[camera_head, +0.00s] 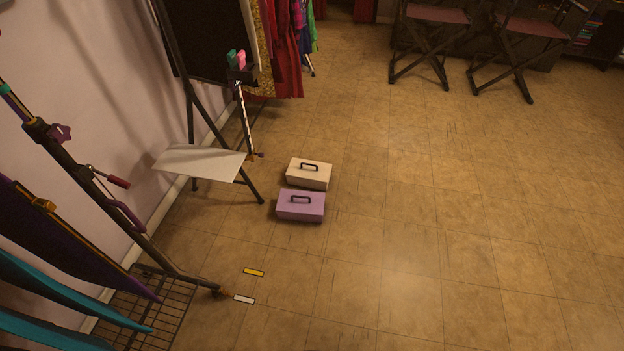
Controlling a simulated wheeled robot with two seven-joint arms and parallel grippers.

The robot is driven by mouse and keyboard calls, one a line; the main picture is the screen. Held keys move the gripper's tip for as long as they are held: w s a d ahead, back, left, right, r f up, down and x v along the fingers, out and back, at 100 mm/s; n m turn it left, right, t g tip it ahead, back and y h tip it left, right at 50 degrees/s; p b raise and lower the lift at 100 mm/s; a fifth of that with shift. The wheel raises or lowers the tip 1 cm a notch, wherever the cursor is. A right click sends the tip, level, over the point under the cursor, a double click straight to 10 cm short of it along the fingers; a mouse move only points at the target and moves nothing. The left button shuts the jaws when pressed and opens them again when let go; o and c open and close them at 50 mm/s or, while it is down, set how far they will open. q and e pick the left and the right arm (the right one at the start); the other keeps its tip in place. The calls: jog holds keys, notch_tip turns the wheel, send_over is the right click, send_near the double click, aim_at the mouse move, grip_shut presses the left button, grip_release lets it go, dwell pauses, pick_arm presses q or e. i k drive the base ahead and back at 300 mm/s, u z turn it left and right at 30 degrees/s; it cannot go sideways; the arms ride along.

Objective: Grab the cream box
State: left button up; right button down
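The cream box (309,180) stands on the tiled floor near the middle of the head view, with a dark handle on its lid. A purple box (301,211) of similar shape, also with a dark handle, stands just in front of it and covers part of its near side. I cannot tell whether the two boxes touch. Neither of my grippers shows in this view.
An easel (188,100) with a white tray (199,161) stands left of the boxes by the wall. A clothes rack (110,208) is at left. Folding chairs (434,35) are at the back. Floor (450,220) to the right is clear.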

aim_at(304, 173)
jog(key=z, duration=0.8)
jog(key=i, duration=6.9)
jog(key=u, duration=4.8)
jog(key=i, duration=0.85)
jog(key=z, duration=0.1)
